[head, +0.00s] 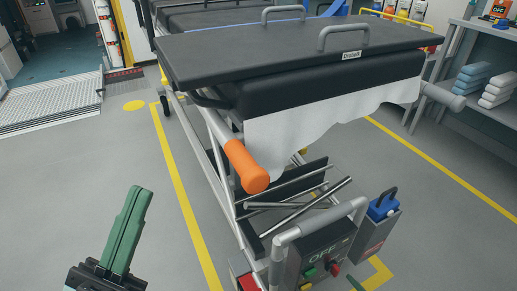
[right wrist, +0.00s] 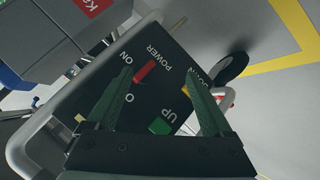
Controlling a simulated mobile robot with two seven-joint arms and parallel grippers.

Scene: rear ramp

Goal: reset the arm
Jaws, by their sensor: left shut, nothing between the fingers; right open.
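My left gripper (head: 136,192) is at the lower left of the head view, over bare floor beside the stretcher. Its green fingers are together and hold nothing. My right gripper (right wrist: 158,82) shows in the right wrist view with its two green fingers spread and nothing between them. It is over a dark control panel (right wrist: 140,98) with a red POWER switch (right wrist: 145,71) and a green UP button (right wrist: 159,126). A yellow button is partly hidden by one finger. Whether the fingers touch the panel I cannot tell.
A stretcher (head: 280,50) with a dark top, white sheet (head: 330,125) and orange handle (head: 246,167) fills the middle. A blue-topped box (head: 381,212) is beside the panel. A shelf (head: 490,120) with folded cloths is at right. A ramp (head: 50,105) is at left. Floor at left is clear.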

